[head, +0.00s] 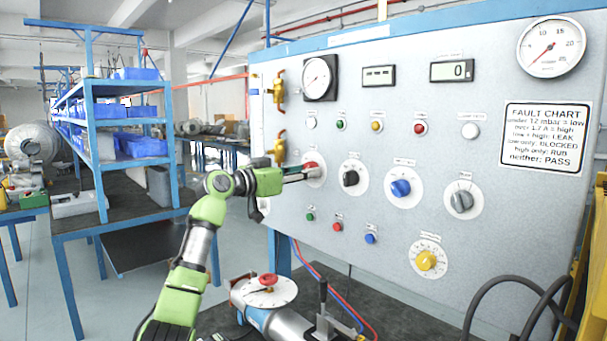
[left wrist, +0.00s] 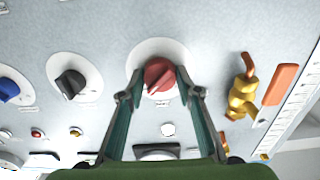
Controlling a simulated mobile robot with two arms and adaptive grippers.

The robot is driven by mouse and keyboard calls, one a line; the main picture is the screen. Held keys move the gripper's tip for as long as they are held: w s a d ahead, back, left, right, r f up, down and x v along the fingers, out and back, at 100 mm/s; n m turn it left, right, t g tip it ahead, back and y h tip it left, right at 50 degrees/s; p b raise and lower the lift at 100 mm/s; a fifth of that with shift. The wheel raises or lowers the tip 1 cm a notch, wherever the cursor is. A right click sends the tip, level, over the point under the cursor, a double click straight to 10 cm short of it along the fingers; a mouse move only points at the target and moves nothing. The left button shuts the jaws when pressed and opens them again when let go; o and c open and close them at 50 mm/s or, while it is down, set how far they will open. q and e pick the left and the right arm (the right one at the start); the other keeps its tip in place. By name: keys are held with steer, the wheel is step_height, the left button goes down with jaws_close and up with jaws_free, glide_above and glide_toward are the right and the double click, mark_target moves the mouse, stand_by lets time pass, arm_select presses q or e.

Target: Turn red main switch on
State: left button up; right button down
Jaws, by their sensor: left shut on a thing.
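The red main switch (head: 311,166) is a round red knob on a white disc at the left of the grey panel (head: 470,130). My left gripper (head: 304,173) reaches it from the left and is shut on it. In the left wrist view the red knob (left wrist: 160,76) sits between the two fingers of my left gripper (left wrist: 161,92), with a pale pointer mark on its face. The fingers partly cover the knob in the head view. My right gripper does not show.
A black knob (head: 350,178), a blue knob (head: 400,188) and a grey knob (head: 461,201) sit to the right. Brass valves (head: 279,150) stick out at the panel's left edge. A blower (head: 266,293) stands on the bench below my left arm.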

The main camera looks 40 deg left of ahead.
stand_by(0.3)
arm_select(q)
steer(key=o, duration=1.1)
steer(key=shift+s, duration=0.15)
steer(key=s+a, duration=0.1)
steer(key=s, duration=1)
steer(key=shift+s, duration=0.35)
